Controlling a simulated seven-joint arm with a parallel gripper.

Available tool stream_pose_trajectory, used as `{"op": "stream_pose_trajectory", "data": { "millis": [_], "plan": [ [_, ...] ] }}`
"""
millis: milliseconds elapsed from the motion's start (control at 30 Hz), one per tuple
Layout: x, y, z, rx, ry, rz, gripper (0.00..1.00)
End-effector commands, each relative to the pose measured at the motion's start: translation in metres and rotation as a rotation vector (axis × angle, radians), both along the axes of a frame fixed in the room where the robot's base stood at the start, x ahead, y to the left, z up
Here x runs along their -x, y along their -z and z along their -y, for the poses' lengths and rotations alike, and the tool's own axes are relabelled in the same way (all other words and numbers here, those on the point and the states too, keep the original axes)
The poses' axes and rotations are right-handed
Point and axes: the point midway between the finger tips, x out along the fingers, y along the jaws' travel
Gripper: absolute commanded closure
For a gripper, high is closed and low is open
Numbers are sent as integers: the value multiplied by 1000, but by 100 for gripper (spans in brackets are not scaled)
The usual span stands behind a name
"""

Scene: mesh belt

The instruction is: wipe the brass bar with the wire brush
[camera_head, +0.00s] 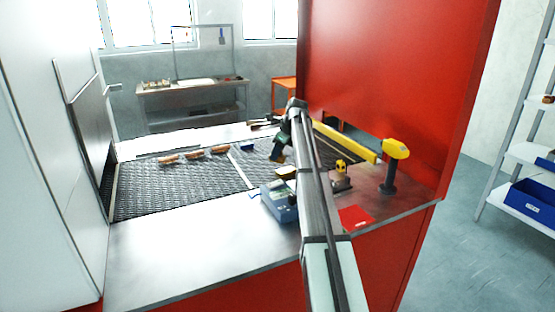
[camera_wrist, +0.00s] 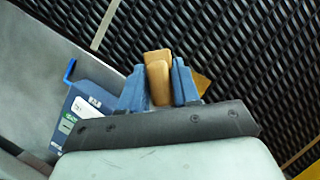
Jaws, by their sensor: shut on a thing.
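My gripper (camera_wrist: 158,85) is shut on a tan, wood-coloured piece (camera_wrist: 158,62), held between two blue fingers in the wrist view. It looks like the handle of the wire brush; the bristles do not show. A small orange-tan corner (camera_wrist: 203,83) shows behind the right finger, over or on the dark mesh; I cannot tell whether it is the brass bar. In the head view my gripper (camera_head: 279,152) is above the right part of the mesh belt (camera_head: 185,181), partly hidden by my arm. A small yellowish block (camera_head: 286,172) lies just below it, possibly the brass bar.
Several wood-handled pieces (camera_head: 192,154) lie along the belt's far side. A yellow-headed post (camera_head: 390,165) stands at right. The front metal ledge (camera_head: 190,245) is clear.

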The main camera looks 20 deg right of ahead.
Motion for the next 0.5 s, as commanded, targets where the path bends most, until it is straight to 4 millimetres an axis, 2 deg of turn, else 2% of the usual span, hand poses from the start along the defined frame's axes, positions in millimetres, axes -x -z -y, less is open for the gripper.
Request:
{"op": "stream_pose_trajectory", "data": {
  "millis": [300,500],
  "plan": [
    [0,-27,0,-1,1,0,93],
    [0,-31,0,0,1,0,93]
  ]
}}
